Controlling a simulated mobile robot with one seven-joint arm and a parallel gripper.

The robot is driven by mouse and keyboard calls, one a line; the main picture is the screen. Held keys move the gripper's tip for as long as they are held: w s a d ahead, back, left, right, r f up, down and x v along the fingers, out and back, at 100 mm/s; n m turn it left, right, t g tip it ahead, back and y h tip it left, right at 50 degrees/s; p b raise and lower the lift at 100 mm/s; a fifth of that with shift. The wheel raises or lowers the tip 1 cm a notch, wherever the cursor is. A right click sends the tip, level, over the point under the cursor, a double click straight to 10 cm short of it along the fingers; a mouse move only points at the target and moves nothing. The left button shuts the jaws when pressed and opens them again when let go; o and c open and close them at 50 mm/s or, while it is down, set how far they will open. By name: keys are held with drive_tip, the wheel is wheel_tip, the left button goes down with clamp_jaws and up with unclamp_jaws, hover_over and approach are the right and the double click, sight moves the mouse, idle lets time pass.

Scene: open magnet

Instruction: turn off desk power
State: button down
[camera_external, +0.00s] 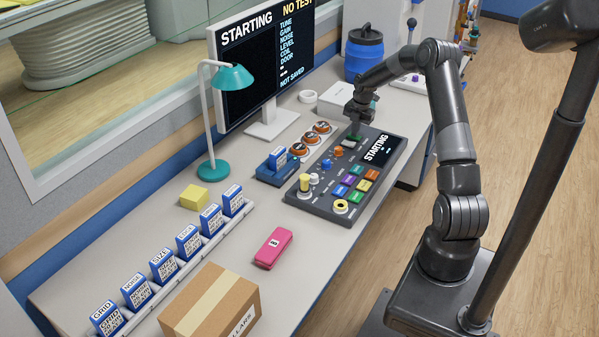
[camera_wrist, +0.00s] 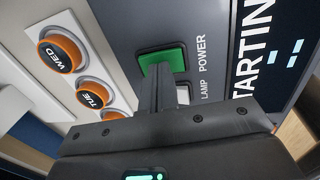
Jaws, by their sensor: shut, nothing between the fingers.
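The desk console (camera_external: 325,205) lies on the desk, its small screen (camera_external: 377,150) reading STARTING. In the wrist view the green button (camera_wrist: 172,53) has the label POWER beside it and looks lit. A pale button (camera_wrist: 183,95) labelled LAMP sits next to it, partly hidden by my fingers. My gripper (camera_wrist: 158,70) is shut and empty. Its fingertips overlap the near edge of the green button; I cannot tell whether they touch it. In the external view my gripper (camera_external: 354,129) points down over the console's far end, partly hiding the buttons there.
A monitor (camera_external: 247,85) reads STARTING, NO TEST and NOT SAVED. Orange knobs (camera_external: 310,138) labelled with days sit left of the console. A teal lamp (camera_external: 206,170), blue blocks (camera_external: 162,265), a pink case (camera_external: 273,248) and a cardboard box (camera_external: 210,305) stand on the desk.

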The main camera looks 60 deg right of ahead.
sight(360, 138)
drive_tip(key=shift+s+r, duration=0.1)
drive_tip(key=shift+s, duration=0.1)
wheel_tip(360, 138, up, 14)
drive_tip(key=s, duration=0.1)
drive_tip(key=shift+s, duration=0.35)
idle(0.4)
drive_tip(key=shift+w+d, duration=0.2)
drive_tip(key=shift+w, duration=0.45)
